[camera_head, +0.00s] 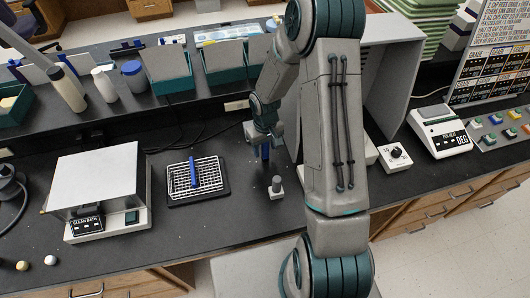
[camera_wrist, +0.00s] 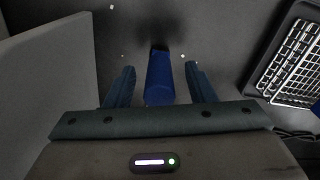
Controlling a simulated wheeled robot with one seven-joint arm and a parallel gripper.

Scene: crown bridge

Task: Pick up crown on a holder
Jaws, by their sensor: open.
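A blue, peg-like holder (camera_head: 265,152) stands on the dark counter below my gripper (camera_head: 264,138). In the wrist view the blue holder (camera_wrist: 160,78) is between the two fingers of my gripper (camera_wrist: 159,68). The fingers are open, with a gap showing on each side of the holder. I cannot make out a crown on it. Another blue piece (camera_head: 194,174) lies on a wire rack (camera_head: 212,172) in a black tray, left of my gripper. The rack also shows at the right of the wrist view (camera_wrist: 285,62).
A grey-topped bath unit (camera_head: 97,182) stands left of the rack. A grey hood (camera_head: 390,80) stands close on the right, beside a small white dial box (camera_head: 395,157).

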